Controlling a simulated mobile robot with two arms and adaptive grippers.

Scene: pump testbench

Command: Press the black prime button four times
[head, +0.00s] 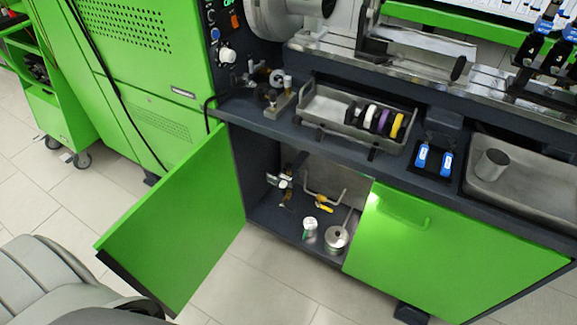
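I cannot pick out the black prime button for certain. The side control panel (223,40) at the upper left of the bench carries a white knob (228,55), an orange switch (235,20), a blue button (215,34) and small dark controls. A small metal fitting assembly (272,90) with dark round parts stands on the bench ledge below the panel. Inside the open cabinet are pipes with a yellow-handled valve (324,206), a small white-and-green can (309,228) and a metal canister (337,238). Neither of my grippers is in view.
The green cabinet door (185,225) swings out into the floor space at left; the right door (440,250) is shut. A metal tray (345,105) holds several coloured rings. A steel sink tray (530,180) holds a metal cup (491,164).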

